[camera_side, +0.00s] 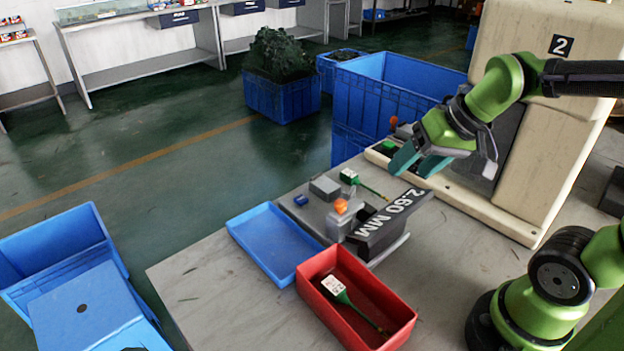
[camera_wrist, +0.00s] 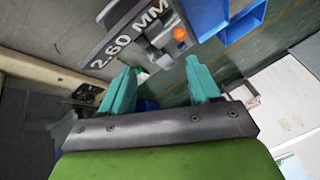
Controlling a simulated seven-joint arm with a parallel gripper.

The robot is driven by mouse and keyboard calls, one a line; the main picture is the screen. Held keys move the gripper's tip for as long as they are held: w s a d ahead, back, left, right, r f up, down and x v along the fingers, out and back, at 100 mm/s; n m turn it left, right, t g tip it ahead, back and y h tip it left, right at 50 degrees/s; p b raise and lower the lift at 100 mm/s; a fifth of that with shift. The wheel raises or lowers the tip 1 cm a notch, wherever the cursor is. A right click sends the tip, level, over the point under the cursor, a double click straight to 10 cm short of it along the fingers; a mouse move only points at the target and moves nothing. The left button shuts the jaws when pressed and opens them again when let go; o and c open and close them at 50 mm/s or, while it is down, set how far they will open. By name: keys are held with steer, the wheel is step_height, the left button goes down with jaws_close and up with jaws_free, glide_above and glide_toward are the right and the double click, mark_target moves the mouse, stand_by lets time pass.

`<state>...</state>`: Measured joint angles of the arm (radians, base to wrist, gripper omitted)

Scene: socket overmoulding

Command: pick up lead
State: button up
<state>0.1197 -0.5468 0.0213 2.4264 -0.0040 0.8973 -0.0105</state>
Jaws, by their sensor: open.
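My gripper (camera_side: 415,167) hangs in the air, its two teal fingers apart and nothing visible between them. It is above and right of the fixture (camera_side: 384,222) marked "2.60 MM". In the wrist view, the open fingers of my gripper (camera_wrist: 161,68) point towards that fixture (camera_wrist: 125,42). A green piece with a white label and a thin stem (camera_side: 349,176) lies at the back of the fixture. A similar green labelled piece (camera_side: 334,288) lies in the red tray (camera_side: 395,342). I cannot tell which piece is the lead.
A shallow blue tray (camera_side: 262,232) lies left of the fixture. An orange knob (camera_side: 341,206) stands up from the fixture. A cream machine (camera_side: 540,170) marked "2" stands at the right, with large blue crates (camera_side: 350,105) beside it. A blue bin (camera_side: 283,100) holds dark green tangled material.

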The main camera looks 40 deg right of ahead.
mark_target(352, 174)
steer(key=w+d+f+n+g+h, duration=0.1)
steer(key=w+d+f+n, duration=0.2)
steer(key=w+d, duration=0.5)
steer(key=w+d+f+n, duration=0.25)
steer(key=w+d, duration=0.35)
steer(key=w, duration=0.5)
steer(key=x, duration=1.1)
steer(key=s+x, duration=0.1)
steer(key=x, duration=0.4)
steer(key=shift+f, duration=0.6)
steer(key=c, duration=1.1)
steer(key=shift+r, duration=0.1)
steer(key=shift+c, duration=0.2)
